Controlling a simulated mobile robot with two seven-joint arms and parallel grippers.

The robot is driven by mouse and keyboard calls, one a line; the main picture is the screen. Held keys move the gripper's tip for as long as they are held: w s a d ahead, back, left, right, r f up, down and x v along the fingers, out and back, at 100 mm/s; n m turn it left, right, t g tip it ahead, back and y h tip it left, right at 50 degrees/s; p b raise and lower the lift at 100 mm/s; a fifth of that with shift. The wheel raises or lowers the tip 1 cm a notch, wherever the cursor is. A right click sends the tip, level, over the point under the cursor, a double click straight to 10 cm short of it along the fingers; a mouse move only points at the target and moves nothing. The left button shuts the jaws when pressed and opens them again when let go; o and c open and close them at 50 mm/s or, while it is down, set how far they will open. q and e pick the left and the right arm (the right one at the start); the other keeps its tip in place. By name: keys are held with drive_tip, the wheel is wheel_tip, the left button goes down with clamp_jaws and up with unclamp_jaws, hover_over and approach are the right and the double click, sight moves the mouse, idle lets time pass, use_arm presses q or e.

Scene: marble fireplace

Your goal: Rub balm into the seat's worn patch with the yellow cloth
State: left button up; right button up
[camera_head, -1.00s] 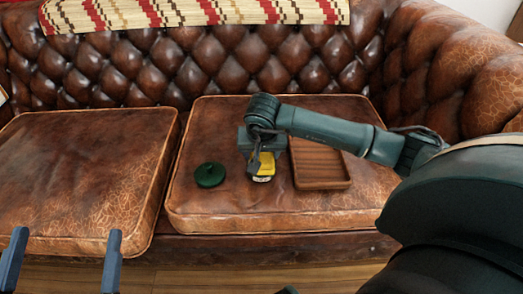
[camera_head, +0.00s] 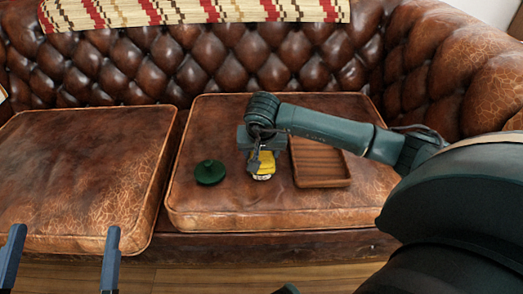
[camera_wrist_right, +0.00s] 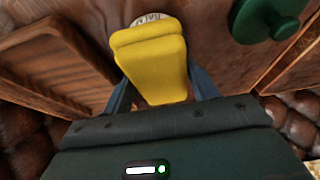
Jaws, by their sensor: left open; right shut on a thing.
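The yellow cloth (camera_head: 267,162) is held between the fingers of my right gripper (camera_head: 261,164), over the right seat cushion (camera_head: 225,120). In the right wrist view the folded cloth (camera_wrist_right: 155,65) fills the space between the fingers. A pale round thing with dark lettering (camera_wrist_right: 150,19), perhaps the balm tin, shows just past the cloth's end; I cannot tell whether they touch. Paler, cracked leather (camera_head: 335,205) runs along the cushion's front part. My left gripper (camera_head: 66,232) is open and empty at the lower left, in front of the left cushion (camera_head: 80,165).
A green knobbed lid (camera_head: 210,172) lies on the right cushion, left of my right gripper. A shallow wooden tray (camera_head: 320,183) lies close to the gripper's right. A striped woven throw (camera_head: 195,12) hangs over the tufted backrest. The left cushion is bare.

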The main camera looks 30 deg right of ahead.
drive_tip(key=shift+f+b, duration=0.3)
drive_tip(key=shift+f, duration=0.15)
idle(1.1)
drive_tip(key=shift+r+p, duration=2.65)
drive_tip(key=shift+r, duration=0.9)
